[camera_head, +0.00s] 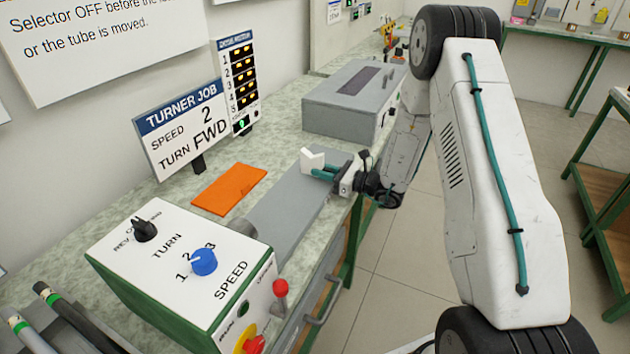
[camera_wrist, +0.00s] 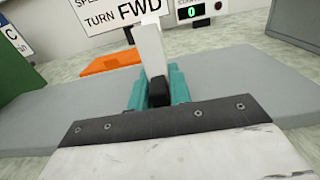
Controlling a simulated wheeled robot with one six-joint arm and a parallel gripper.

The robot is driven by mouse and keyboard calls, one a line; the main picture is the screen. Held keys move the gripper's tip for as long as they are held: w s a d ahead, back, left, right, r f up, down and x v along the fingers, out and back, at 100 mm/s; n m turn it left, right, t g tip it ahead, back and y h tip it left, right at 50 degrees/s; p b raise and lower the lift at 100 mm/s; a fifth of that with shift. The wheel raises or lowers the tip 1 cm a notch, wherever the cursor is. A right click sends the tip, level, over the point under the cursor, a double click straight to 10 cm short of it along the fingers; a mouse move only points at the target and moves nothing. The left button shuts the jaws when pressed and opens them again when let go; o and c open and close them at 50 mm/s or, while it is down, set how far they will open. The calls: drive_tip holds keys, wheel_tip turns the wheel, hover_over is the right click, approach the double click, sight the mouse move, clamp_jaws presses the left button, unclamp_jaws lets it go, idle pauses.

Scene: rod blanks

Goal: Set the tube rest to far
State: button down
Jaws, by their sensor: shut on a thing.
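The tube rest, a white notched block (camera_head: 312,159), stands over the grey bed plate (camera_head: 283,215) toward the far end from the control box. In the wrist view its white upright (camera_wrist: 150,48) rises behind a black part (camera_wrist: 158,93) between my teal fingers. My gripper (camera_head: 322,173) is shut on the rest, reaching in from the right; it also shows in the wrist view (camera_wrist: 158,85). The rest's foot and any position marks are hidden.
The control box (camera_head: 130,262) has a black TURN knob (camera_head: 145,230), blue SPEED knob (camera_head: 204,262) and red-knobbed lever (camera_head: 280,288). The job sign (camera_head: 180,130) reads speed 2, turn FWD. An orange mat (camera_head: 228,188) lies behind the plate; a grey case (camera_head: 350,100) stands beyond.

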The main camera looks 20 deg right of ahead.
drive_tip(key=w+d, duration=0.3)
drive_tip(key=shift+w+d+r, duration=0.1)
drive_tip(key=shift+d, duration=0.05)
drive_tip(key=c, duration=1.4)
unclamp_jaws()
drive_tip(key=shift+d, duration=0.2)
drive_tip(key=shift+a, duration=0.15)
drive_tip(key=v, duration=0.7)
drive_tip(key=shift+s+d, duration=0.3)
drive_tip(key=shift+d, duration=0.05)
